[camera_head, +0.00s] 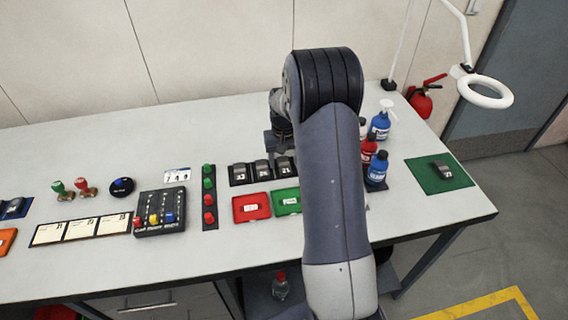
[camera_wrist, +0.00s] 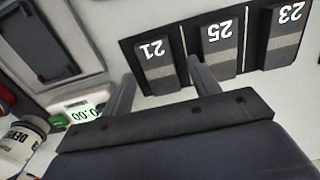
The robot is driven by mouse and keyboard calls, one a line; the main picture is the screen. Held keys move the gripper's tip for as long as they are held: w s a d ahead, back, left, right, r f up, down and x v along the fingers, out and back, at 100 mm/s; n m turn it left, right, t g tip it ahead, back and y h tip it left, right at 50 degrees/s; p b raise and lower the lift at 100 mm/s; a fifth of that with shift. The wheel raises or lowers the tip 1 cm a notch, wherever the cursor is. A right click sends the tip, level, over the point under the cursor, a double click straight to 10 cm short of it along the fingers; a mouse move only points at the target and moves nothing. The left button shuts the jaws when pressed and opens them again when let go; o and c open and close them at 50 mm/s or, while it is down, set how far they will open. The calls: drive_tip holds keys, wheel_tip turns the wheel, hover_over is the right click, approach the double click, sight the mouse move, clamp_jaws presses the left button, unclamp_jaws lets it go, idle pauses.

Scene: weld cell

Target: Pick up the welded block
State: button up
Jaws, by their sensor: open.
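Dark grey blocks numbered 23 (camera_head: 239,174), 25 (camera_head: 262,170) and 21 (camera_head: 285,166) lie side by side in a black rack on the bench. Another dark block (camera_head: 440,170) lies on a green mat (camera_head: 424,179) at the bench's right end. I cannot tell which one is the welded block. In the wrist view my gripper (camera_wrist: 161,76) is open. Its two fingers are either side of the near end of block 21 (camera_wrist: 156,66), apart from each other. Block 25 (camera_wrist: 217,50) is just beyond the right finger. In the head view my arm hides most of the gripper.
A red tray (camera_head: 251,207) and a green tray (camera_head: 287,201) lie in front of the rack. Blue bottles (camera_head: 377,168) and a red bottle (camera_head: 368,150) stand right of my arm. A small display (camera_wrist: 82,113) reads 0.00. A button strip (camera_head: 209,197) stands left of the rack.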

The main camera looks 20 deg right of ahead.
drive_tip(key=shift+f, duration=0.3)
drive_tip(key=shift+c, duration=0.4)
clamp_jaws()
